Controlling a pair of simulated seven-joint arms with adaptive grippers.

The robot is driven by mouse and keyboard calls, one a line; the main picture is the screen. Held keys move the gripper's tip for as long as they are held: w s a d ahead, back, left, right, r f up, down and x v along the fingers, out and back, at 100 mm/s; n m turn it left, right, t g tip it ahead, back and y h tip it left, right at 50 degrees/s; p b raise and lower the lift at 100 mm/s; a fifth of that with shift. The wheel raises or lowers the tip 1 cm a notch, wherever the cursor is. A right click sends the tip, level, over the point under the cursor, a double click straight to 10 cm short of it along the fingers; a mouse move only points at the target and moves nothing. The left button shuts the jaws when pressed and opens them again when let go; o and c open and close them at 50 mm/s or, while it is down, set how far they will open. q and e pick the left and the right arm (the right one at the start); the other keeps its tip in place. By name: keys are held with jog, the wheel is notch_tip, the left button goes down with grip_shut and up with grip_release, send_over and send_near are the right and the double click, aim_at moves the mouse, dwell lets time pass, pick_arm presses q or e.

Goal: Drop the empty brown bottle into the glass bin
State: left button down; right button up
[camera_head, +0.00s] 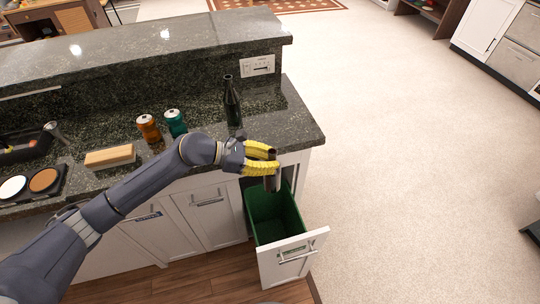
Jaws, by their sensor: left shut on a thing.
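My left gripper (262,160) has yellow fingers and reaches in from the left, past the counter's front edge. It is shut on a brown bottle (271,181), which hangs roughly upright with its lower part showing below the fingers. The fingers hide part of the bottle. A green bin (285,215) sits in a pulled-out white drawer below the counter, with a label on the drawer's front too small to read. The bottle is above the bin's far part. My right gripper is not in view.
A dark bottle (232,104) stands on the granite counter (300,126) just behind my left gripper.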

pick_arm(q)
jog(key=shift+f, duration=2.25)
jog(key=c, duration=1.2)
grip_release()
jog(key=shift+o, duration=0.2)
jog(key=shift+a, duration=0.1)
jog(key=v, duration=1.2)
jog(key=shift+s, duration=0.1)
